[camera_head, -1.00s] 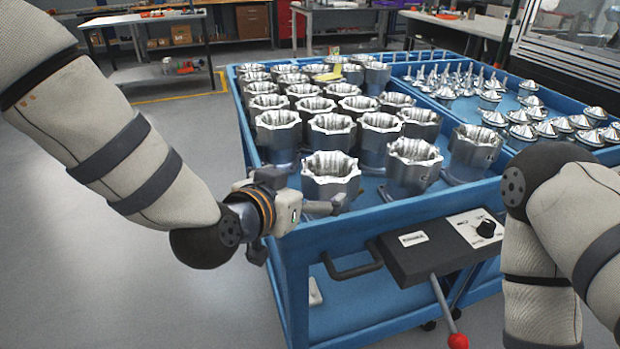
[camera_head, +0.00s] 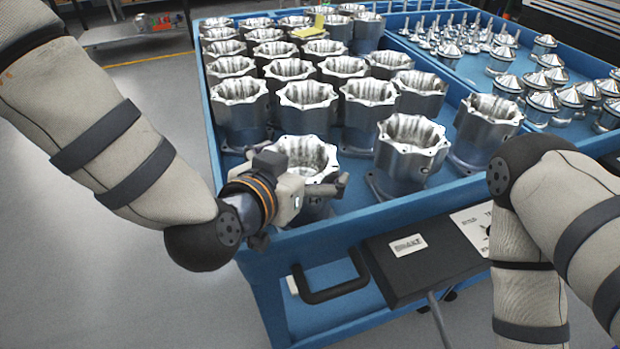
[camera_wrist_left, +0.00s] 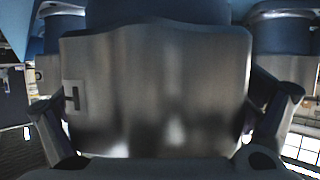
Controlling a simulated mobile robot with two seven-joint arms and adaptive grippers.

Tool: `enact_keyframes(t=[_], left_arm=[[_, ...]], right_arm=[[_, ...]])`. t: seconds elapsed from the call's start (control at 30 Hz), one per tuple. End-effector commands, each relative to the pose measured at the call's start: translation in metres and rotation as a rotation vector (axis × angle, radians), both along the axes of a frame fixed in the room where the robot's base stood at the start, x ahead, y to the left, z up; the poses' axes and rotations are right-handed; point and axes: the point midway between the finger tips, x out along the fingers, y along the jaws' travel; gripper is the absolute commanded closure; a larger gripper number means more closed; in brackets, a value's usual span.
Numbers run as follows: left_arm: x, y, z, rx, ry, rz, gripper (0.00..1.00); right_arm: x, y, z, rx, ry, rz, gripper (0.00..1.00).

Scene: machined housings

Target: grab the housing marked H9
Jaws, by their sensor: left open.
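A silver machined housing (camera_head: 308,155) stands at the front left corner of the blue cart, with a scalloped open rim. My left gripper (camera_head: 303,212) is open at its near side, one finger reaching along its right. In the left wrist view the same housing (camera_wrist_left: 160,90) fills the middle, with an open finger on each side. A dark mark like part of an H (camera_wrist_left: 72,97) shows at its left edge; no digit is readable. I cannot tell whether the fingers touch it. My right arm is at the right; its gripper is out of view.
Several like housings stand in rows behind and beside it, the closest at its right (camera_head: 412,150). A yellow tag (camera_head: 318,24) lies among the back ones. A second blue tray (camera_head: 450,78) holds cone-topped parts. The cart's front rim (camera_head: 345,222) and handle (camera_head: 332,284) are below the gripper.

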Motion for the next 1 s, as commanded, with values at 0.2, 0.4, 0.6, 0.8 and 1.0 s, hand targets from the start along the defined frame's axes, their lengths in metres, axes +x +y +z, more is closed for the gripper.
enact_keyframes(t=[0.2, 0.4, 0.6, 0.8, 1.0], left_arm=[[0.0, 0.0, 0.003, 0.001, -0.003, -0.001, 0.3], [0.001, 0.0, 0.004, -0.001, -0.007, 0.0, 0.66], [0.0, 0.0, 0.007, -0.001, -0.007, 0.0, 0.66], [0.001, 0.0, 0.053, -0.001, -0.024, 0.0, 0.66], [0.001, -0.001, 0.095, -0.003, -0.023, 0.0, 0.66]], right_arm=[[0.0, 0.0, 0.002, 0.001, -0.001, 0.001, 0.6], [0.0, 0.0, 0.002, 0.001, -0.002, 0.001, 0.6], [0.001, 0.0, 0.003, 0.001, -0.005, 0.001, 0.6], [0.015, 0.0, 0.016, 0.001, -0.052, 0.0, 0.6], [0.027, 0.0, 0.027, 0.001, -0.097, 0.0, 0.6]])
